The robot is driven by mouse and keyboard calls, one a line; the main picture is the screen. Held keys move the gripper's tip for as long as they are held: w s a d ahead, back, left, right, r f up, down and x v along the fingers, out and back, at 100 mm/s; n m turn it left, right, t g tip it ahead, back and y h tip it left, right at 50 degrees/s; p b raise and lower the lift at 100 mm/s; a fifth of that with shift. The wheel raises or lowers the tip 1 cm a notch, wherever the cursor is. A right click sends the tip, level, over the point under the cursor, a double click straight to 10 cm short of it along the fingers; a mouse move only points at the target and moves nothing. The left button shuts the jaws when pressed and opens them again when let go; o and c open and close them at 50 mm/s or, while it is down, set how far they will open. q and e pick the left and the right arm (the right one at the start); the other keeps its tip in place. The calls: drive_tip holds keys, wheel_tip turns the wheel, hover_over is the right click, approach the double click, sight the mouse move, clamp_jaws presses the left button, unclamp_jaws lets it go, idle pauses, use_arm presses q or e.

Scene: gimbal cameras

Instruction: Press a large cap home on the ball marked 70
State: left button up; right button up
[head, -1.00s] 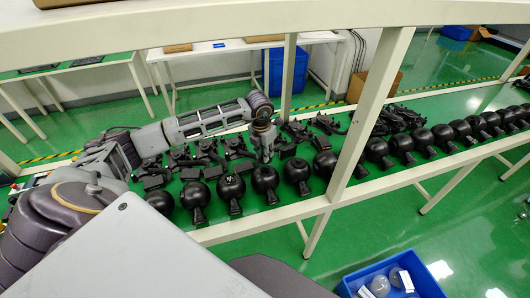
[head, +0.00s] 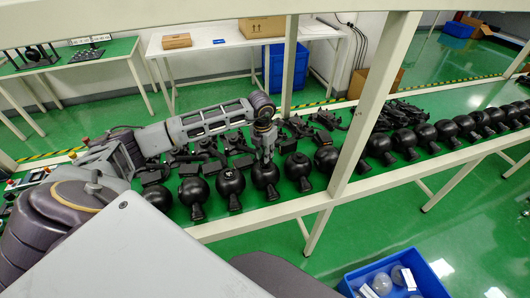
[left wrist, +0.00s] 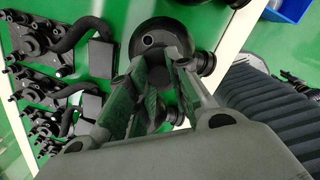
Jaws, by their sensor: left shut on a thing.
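A row of black balls, each with a short neck toward the front, sits along the green-topped bench. My left gripper (head: 266,158) points down at the top of one ball (head: 265,177). In the left wrist view this ball (left wrist: 190,15) is partly behind the fingers (left wrist: 166,62). The fingers are closed on a small dark part (left wrist: 158,75), mostly hidden between them. I cannot tell whether it is a large cap or whether it touches the ball. A round opening (left wrist: 148,40) shows on the ball beside the fingertips. No number 70 is readable. My right gripper is not in view.
Black brackets with hoses (left wrist: 62,35) lie behind the balls. A white frame post (head: 372,95) and top beam (head: 150,29) stand close to the arm. A blue bin (head: 390,275) with clear round pieces is on the floor at lower right. Neighbouring balls (head: 298,166) stand close by.

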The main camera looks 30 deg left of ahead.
use_arm(q)
drive_tip(key=shift+f+b, duration=0.7)
drive_tip(key=shift+f, duration=0.45)
drive_tip(key=shift+b, duration=0.3)
idle(1.0)
idle(1.0)
drive_tip(key=shift+f+b, duration=0.8)
drive_tip(key=o, duration=0.8)
drive_tip(key=shift+r, duration=0.1)
